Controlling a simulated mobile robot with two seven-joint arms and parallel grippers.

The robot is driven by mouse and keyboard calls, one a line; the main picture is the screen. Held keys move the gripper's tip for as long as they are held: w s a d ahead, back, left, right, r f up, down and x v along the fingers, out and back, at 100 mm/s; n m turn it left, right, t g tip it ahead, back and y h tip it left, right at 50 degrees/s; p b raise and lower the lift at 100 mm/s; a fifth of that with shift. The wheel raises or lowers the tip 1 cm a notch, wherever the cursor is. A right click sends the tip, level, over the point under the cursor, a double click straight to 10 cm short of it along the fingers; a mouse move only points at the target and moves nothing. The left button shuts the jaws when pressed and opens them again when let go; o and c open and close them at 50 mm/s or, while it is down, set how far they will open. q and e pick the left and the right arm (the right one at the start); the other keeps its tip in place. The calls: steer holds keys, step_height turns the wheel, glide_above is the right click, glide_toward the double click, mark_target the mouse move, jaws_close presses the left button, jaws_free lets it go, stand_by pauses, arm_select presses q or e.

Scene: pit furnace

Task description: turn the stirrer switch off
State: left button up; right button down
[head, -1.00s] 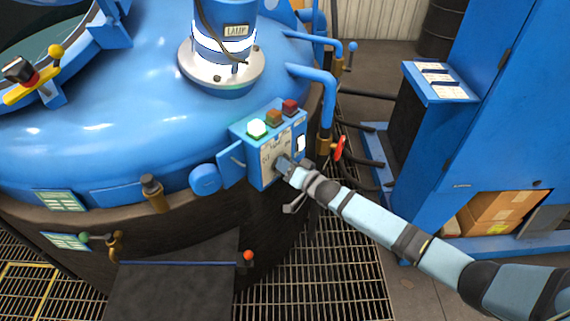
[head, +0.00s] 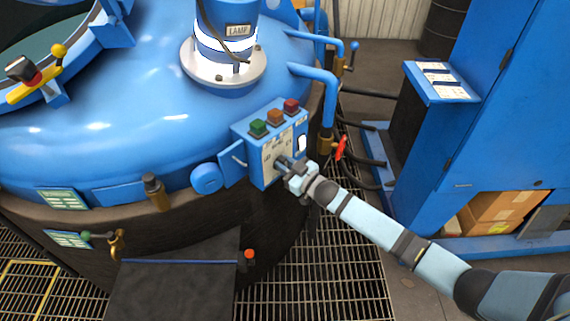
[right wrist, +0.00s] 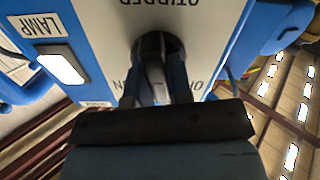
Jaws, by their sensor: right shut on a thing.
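The stirrer switch is a dark rotary knob (right wrist: 152,45) on the pale face of a blue control box (head: 240,145), mounted on the side of the blue vessel. In the right wrist view its panel reads STIRRER upside down. My right gripper (right wrist: 154,82) is shut on the knob, one finger on each side, and hides much of it. In the head view the right gripper (head: 288,168) is at the lower front of the box. The green lamp (head: 259,128) on top of the box is dark. My left gripper is not in view.
An orange lamp (head: 275,116) and a red lamp (head: 291,105) sit beside the green one. A white rocker labelled LAMP (right wrist: 62,65) is close beside the knob. A pipe with a red-handled valve (head: 341,147) stands right of the box. A blue cabinet (head: 520,90) is further right.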

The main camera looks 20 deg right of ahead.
steer(key=n, duration=0.3)
steer(key=shift+s+a+f+n, duration=0.1)
steer(key=shift+a+f+n, duration=0.05)
steer(key=shift+n, duration=0.15)
steer(key=shift+n+b, duration=0.45)
steer(key=shift+n, duration=1.05)
steer(key=c, duration=1)
jaws_free()
steer(key=shift+c, duration=0.2)
steer(key=shift+s, duration=0.1)
steer(key=v, duration=1.3)
steer(key=shift+s+b, duration=0.3)
